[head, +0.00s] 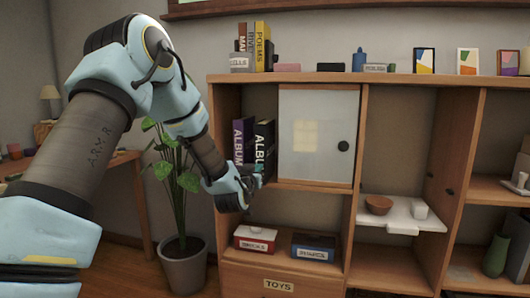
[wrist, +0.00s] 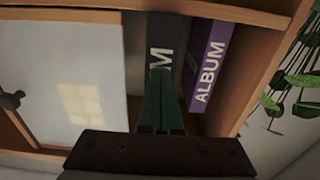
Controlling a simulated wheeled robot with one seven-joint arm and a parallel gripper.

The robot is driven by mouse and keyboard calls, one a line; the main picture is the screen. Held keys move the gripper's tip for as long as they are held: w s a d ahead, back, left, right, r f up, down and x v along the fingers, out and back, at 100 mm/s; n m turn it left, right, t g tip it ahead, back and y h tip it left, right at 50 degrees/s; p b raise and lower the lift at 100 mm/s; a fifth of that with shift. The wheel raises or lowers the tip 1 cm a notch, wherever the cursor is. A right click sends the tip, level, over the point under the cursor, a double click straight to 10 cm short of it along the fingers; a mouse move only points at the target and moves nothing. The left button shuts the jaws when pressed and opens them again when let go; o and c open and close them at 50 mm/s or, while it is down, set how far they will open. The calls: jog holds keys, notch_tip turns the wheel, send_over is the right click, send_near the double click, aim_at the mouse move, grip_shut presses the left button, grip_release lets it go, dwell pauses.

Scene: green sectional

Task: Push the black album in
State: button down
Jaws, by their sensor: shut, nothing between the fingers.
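The black album (head: 264,142) stands upright in the upper left shelf compartment, right of the purple album (head: 238,140) and beside the frosted door. My gripper (head: 256,182) is at the compartment's front, by the lower end of the black album's spine. In the wrist view the shut green fingers (wrist: 160,75) point at the black album's spine (wrist: 167,30) and cover most of its lettering; only an "M" shows. The purple album (wrist: 207,65) is beside it. I cannot tell whether the fingertips touch the spine. Nothing is held.
The frosted door (head: 316,136) with a black knob closes off the space right of the albums. Below are a red-and-white box (head: 255,239) and a dark box (head: 316,247). A potted plant (head: 183,262) stands left of the shelf. Books and small items line the top.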

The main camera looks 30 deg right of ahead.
jog(key=shift+b+x, duration=0.8)
jog(key=shift+x, duration=3.5)
jog(key=b+v, duration=0.3)
jog(key=v, duration=1.1)
jog(key=shift+b, duration=0.3)
jog(key=shift+a, duration=0.1)
